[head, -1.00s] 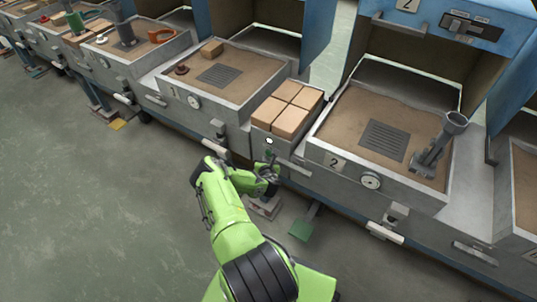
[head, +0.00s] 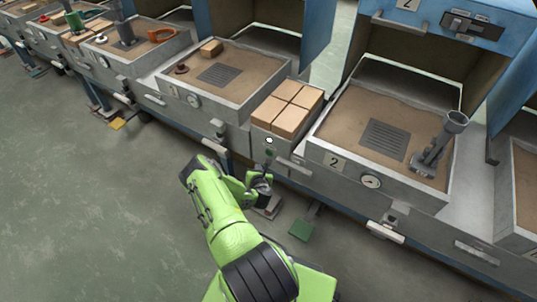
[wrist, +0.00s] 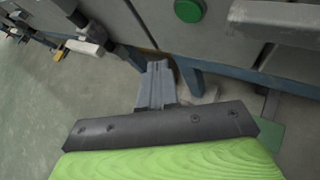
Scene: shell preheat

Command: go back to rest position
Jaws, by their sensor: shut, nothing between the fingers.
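My green arm is folded in front of the bench in the head view, with my gripper (head: 263,188) low beside the bench front, below the box of tan blocks. In the wrist view my gripper (wrist: 157,68) shows as grey fingers pressed together, with nothing between them. It is apart from the bench front and points toward its lower edge.
Station 2's sand tray (head: 335,165) holds a grate and a grey metal stand (head: 439,145). Tan blocks (head: 288,108) stand left of it. A green pedal (head: 304,224) is on the floor near my gripper. The floor (head: 90,210) at left is clear.

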